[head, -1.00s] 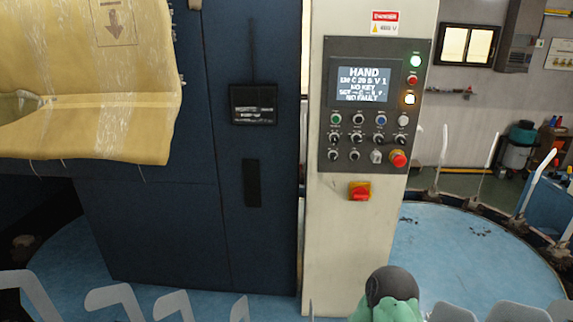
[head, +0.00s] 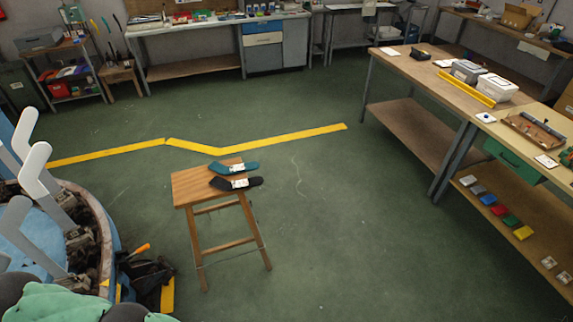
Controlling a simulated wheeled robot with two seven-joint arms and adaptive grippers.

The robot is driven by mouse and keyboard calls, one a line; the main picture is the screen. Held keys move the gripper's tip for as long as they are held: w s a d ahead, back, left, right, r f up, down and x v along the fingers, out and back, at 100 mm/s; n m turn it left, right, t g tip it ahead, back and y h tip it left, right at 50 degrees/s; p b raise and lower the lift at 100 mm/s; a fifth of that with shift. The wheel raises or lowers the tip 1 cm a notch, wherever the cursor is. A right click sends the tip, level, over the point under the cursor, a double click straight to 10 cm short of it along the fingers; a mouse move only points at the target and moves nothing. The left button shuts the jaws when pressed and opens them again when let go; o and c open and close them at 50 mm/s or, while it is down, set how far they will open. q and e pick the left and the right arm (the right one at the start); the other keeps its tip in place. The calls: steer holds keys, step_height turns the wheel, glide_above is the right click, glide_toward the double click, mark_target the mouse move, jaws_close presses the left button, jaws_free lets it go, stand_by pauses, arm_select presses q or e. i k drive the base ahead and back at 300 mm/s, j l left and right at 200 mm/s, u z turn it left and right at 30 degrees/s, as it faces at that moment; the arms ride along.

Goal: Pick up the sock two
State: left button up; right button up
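Two socks lie side by side on a small wooden stool (head: 189,186) in the middle of the head view. One is a teal sock (head: 245,168) at the back, with a white label. The other is a black sock (head: 247,183) nearer the front edge, also with a white label. I cannot tell which of them is sock two. Neither of my grippers shows in the view.
A boarding machine with white sock forms (head: 35,160) stands at the left. A black bag with an orange-handled tool (head: 150,272) lies beside it. A long workbench (head: 420,75) is at the right. The green floor (head: 350,240) around the stool is mostly clear.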

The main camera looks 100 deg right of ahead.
mark_target(220, 168)
steer(key=z, duration=0.45)
steer(key=j+z, duration=0.1)
steer(key=z, duration=0.8)
steer(key=j+z, duration=0.15)
steer(key=z, duration=0.75)
steer(key=j+z, duration=0.15)
steer(key=z, duration=0.75)
